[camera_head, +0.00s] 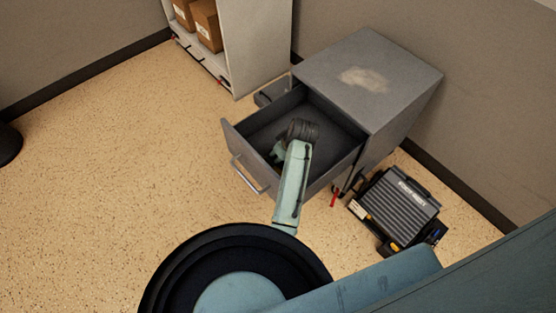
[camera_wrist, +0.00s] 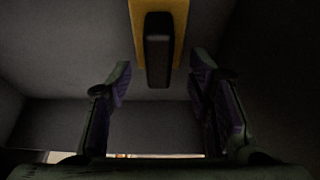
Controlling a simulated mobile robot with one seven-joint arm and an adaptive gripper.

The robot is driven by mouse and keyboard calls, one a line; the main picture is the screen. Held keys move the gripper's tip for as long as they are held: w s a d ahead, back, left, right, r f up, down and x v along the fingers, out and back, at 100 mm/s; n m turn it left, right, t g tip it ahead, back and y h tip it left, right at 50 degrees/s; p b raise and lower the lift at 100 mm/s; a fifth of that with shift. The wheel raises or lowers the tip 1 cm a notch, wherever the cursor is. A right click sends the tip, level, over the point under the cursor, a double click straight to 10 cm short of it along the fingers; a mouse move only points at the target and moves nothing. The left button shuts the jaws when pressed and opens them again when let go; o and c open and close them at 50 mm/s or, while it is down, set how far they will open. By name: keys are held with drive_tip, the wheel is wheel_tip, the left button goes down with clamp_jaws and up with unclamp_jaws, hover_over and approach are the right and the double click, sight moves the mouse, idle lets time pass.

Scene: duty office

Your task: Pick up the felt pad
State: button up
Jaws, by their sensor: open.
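A yellow piece with a dark, raised block on it, which looks like the felt pad (camera_wrist: 158,40), shows at the top middle of the wrist view. It lies inside the grey drawer (camera_head: 241,160), which is pulled out of its cabinet. My gripper (camera_wrist: 160,80) is open, with one finger on each side of the dark block's line. No contact with it is visible. In the head view my gripper (camera_head: 277,153) reaches down into the drawer, and I cannot make out the pad there.
The grey cabinet (camera_head: 350,70) stands against the wall, with a pale patch on its top. The drawer walls surround my gripper closely. A dark ribbed case (camera_head: 400,205) lies on the floor to the right. A shelf with cardboard boxes (camera_head: 206,25) stands behind. The floor at left is mostly clear.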

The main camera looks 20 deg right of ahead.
drive_tip(key=shift+x, duration=1.55)
drive_tip(key=shift+c, duration=0.2)
clamp_jaws()
